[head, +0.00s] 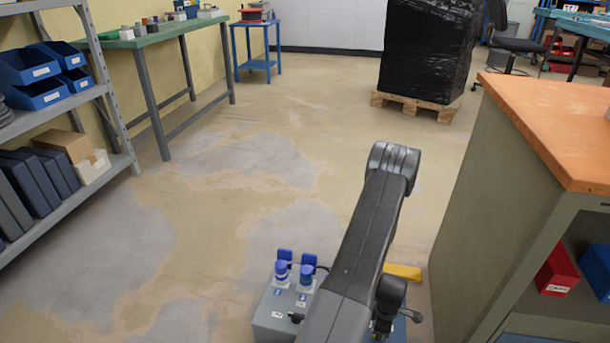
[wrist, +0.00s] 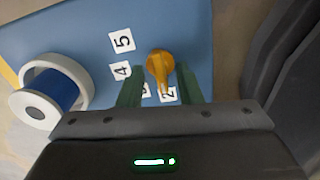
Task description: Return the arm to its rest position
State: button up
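My arm (head: 365,230) shows in the head view, reaching up from the bottom edge and bending back down at its top end. My gripper (wrist: 158,76) shows in the wrist view with its two greenish fingers apart. An orange knob-like piece (wrist: 160,66) is seen between the fingertips, with gaps on both sides. It is over a blue surface (wrist: 75,35) with white number labels, including 5, 4 and 2. The gripper's fingers cannot be made out in the head view.
A white ring with a blue core (wrist: 57,92) is left of the fingers. A grey box with blue-topped parts (head: 285,305) sits beside the arm. An orange-topped bench (head: 555,115) stands close on the right, shelving (head: 75,105) on the left. The floor ahead is clear.

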jog(key=m+p, duration=0.1)
jog(key=m, duration=0.3)
jog(key=shift+m+p, duration=0.5)
jog(key=shift+m, duration=1.5)
